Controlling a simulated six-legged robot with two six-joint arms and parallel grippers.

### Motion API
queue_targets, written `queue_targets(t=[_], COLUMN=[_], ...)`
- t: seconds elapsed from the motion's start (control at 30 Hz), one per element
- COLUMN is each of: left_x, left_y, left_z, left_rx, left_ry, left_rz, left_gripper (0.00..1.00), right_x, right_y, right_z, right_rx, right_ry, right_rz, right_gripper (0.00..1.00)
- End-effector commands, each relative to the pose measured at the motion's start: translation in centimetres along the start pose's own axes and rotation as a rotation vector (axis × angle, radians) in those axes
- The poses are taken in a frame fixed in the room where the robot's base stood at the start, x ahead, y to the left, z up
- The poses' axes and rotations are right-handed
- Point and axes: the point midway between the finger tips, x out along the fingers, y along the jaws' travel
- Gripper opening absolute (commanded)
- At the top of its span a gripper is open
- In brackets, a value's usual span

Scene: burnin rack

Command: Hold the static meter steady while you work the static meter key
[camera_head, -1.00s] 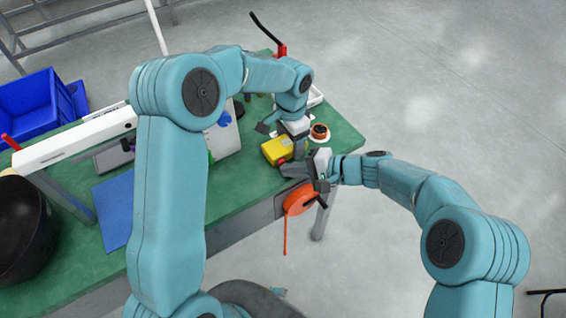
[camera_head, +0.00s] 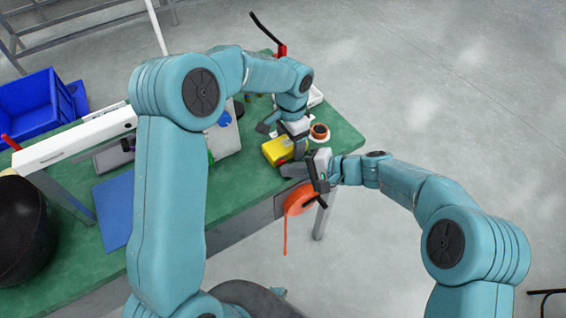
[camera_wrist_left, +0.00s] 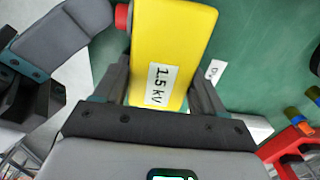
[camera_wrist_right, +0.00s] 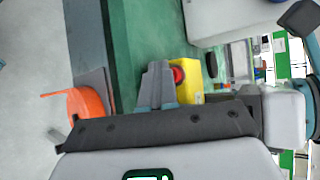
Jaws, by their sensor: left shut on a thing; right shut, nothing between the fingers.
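The static meter is a yellow box (camera_head: 276,151) near the table's front right edge. In the left wrist view the yellow meter (camera_wrist_left: 172,40) shows a "1.5 kV" label, and its red round key (camera_wrist_left: 123,16) sticks out of one side. My left gripper (camera_wrist_left: 160,92) is shut on the meter, one finger on each side. My right gripper (camera_wrist_right: 156,82) is shut and empty, its fingertips close beside the red key (camera_wrist_right: 178,76). I cannot tell whether they touch it. In the head view my right gripper (camera_head: 292,170) is just in front of the meter.
An orange reel (camera_head: 297,201) with a hanging strip is at the table's front edge, below my right gripper. A copper-coloured roll (camera_head: 320,131) lies right of the meter. A blue mat (camera_head: 116,208) covers the table's left part. Green table surface (camera_head: 338,141) is bare at the right.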

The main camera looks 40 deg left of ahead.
Motion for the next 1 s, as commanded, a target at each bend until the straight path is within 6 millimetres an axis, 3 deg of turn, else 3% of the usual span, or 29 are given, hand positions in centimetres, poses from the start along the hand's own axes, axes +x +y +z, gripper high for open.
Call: queue_targets(t=[0.63, 1.0], left_x=[0.0, 0.0], left_y=[-0.1, -0.1], left_z=[0.0, 0.0], left_rx=[0.001, 0.001], left_ry=[0.001, 0.001], left_rz=[-0.002, -0.002], left_gripper=[0.36, 0.36], right_x=[-1.1, -3.7], right_y=[0.7, 2.5], right_z=[0.8, 2.6], right_rx=[0.002, 0.002], right_ry=[0.0, 0.001], right_rz=[-0.001, -0.001], right_gripper=[0.0, 0.0])
